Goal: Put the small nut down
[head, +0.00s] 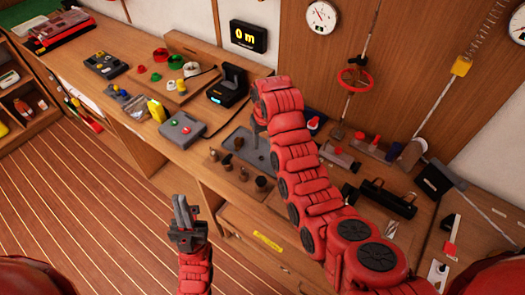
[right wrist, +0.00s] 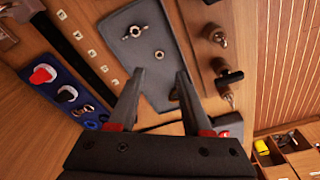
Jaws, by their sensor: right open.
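A small nut (right wrist: 173,94) lies on a dark grey mat (right wrist: 155,55) in the right wrist view, just inside the right-hand finger and apart from the other finger. A wing nut (right wrist: 134,32) lies further up on the same mat. My right gripper (right wrist: 158,72) is open over the mat with nothing clamped between its fingers. In the head view the mat (head: 240,143) is partly hidden by my right arm, and I cannot make out the small nut there. My left gripper (head: 182,208) hangs over the floor in front of the bench; its fingers look close together.
Several brown fittings stand on a wooden block (right wrist: 203,60) beside the mat. A blue holder (right wrist: 62,90) with red and white parts lies on the other side. A grey box with buttons (head: 182,130) and a black device (head: 228,85) stand left of the mat.

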